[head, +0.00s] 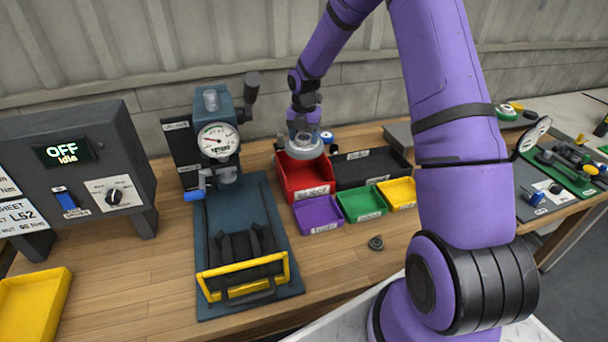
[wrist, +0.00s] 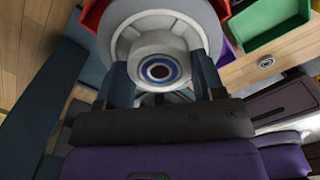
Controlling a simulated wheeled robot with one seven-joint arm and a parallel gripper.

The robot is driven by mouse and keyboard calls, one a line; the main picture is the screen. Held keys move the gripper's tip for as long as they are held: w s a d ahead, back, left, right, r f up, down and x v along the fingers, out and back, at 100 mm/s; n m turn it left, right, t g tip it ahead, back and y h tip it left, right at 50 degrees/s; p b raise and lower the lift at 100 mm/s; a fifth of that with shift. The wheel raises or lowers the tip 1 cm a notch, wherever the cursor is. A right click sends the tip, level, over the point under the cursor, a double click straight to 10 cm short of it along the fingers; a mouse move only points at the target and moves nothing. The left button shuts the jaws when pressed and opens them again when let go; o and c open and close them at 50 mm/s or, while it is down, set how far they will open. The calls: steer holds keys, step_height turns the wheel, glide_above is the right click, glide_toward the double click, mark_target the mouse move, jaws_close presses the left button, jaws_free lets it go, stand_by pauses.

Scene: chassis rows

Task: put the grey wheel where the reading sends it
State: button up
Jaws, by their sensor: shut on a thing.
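The grey wheel (head: 302,150) is at the red bin (head: 310,190), over or partly inside its opening; I cannot tell whether it touches the bin. In the wrist view the wheel (wrist: 145,38) shows its pale hub and blue-ringed bore between the fingers. My gripper (wrist: 161,75) is shut on the hub, with red bin walls showing on both sides beyond. The dial gauge (head: 218,140) stands on a press-like stand left of the bins; its needle is too small to read.
Purple (head: 318,215), green (head: 362,204) and yellow (head: 398,193) bins stand in front of the red bin and a black tray (head: 366,166). A small dark ring-like part (head: 376,243) lies on the bench. A yellow-handled fixture (head: 242,275) sits below the gauge.

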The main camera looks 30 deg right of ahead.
step_height(320, 180, down, 14)
stand_by(0.6)
steer(key=shift+f, duration=0.1)
steer(key=o, duration=1.2)
steer(key=shift+c, duration=0.2)
